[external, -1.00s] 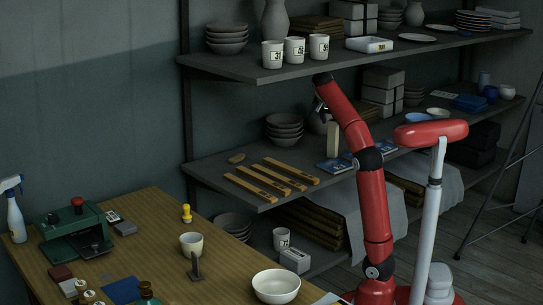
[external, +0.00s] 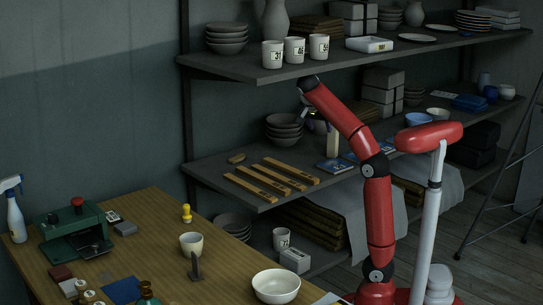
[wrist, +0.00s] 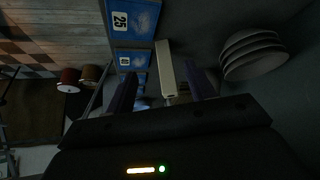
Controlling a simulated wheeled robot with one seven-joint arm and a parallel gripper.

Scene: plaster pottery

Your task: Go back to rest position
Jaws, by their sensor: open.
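My gripper (external: 315,118) is open and empty in front of the middle shelf (external: 205,172), at the end of my red arm. Its two dark fingers show apart in the wrist view (wrist: 162,82). A cream upright block (external: 333,141) stands on the shelf just right of the gripper. In the wrist view the block (wrist: 165,68) appears between the fingers, but they do not appear to grip it. Blue numbered tiles (wrist: 134,18) lie beside it.
Stacked grey bowls (external: 284,128) and wooden strips (external: 268,178) sit on the middle shelf. Numbered cups (external: 295,50) stand on the upper shelf, close above my arm. The wooden worktable (external: 140,215) at lower left holds a white bowl (external: 276,285) and a beige cup (external: 191,245).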

